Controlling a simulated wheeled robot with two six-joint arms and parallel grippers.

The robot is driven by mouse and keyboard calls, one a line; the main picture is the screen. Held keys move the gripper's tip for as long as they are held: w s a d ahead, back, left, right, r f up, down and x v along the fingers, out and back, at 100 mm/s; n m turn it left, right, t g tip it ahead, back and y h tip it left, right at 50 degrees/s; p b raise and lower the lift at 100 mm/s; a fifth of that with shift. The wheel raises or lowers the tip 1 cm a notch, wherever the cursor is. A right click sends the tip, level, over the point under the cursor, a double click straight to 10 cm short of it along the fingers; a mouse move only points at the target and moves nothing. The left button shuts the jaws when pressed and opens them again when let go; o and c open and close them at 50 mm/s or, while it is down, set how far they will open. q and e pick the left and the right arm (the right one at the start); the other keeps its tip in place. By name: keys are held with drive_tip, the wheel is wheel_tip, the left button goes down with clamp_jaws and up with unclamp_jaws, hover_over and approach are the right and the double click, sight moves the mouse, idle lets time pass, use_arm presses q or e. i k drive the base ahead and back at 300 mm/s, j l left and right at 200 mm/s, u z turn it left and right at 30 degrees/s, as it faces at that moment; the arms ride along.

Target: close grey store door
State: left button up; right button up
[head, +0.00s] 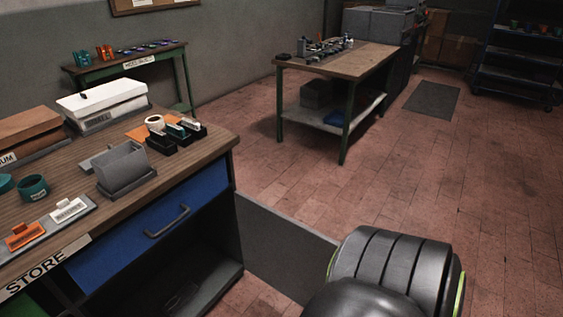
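The grey store door (283,246) stands open. It swings out to the right from the right front edge of the store bench (225,150), whose front carries a "STORE" label. The door's far end is hidden behind a black, rounded part of one of my arms at the bottom right; I cannot tell whether they touch. The dark compartment under the bench is open to view, with a shelf at its bottom. Neither of my grippers is in view.
A shut blue drawer (152,226) with a grey handle (167,222) sits above the compartment. A grey bin (122,167), box files and small cups stand on the bench top. A green-legged table (350,60) stands farther back. The tiled floor (440,165) between is clear.

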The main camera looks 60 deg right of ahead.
sight(293, 258)
drive_tip(key=k+l+u, duration=0.1)
drive_tip(key=l, duration=0.25)
drive_tip(key=k+l, duration=0.15)
drive_tip(key=l, duration=0.25)
drive_tip(key=k+l+u, duration=0.15)
drive_tip(key=l, duration=0.2)
drive_tip(key=k+l, duration=0.15)
drive_tip(key=l, duration=0.2)
drive_tip(key=k+l+u, duration=0.15)
drive_tip(key=l, duration=0.2)
drive_tip(key=k+l, duration=0.2)
drive_tip(key=l, duration=0.2)
drive_tip(key=k+l, duration=0.2)
drive_tip(key=l, duration=0.2)
drive_tip(key=k+l, duration=0.2)
drive_tip(key=l, duration=0.2)
drive_tip(key=k+l, duration=0.15)
drive_tip(key=l, duration=0.25)
drive_tip(key=k+l, duration=0.2)
drive_tip(key=l, duration=0.2)
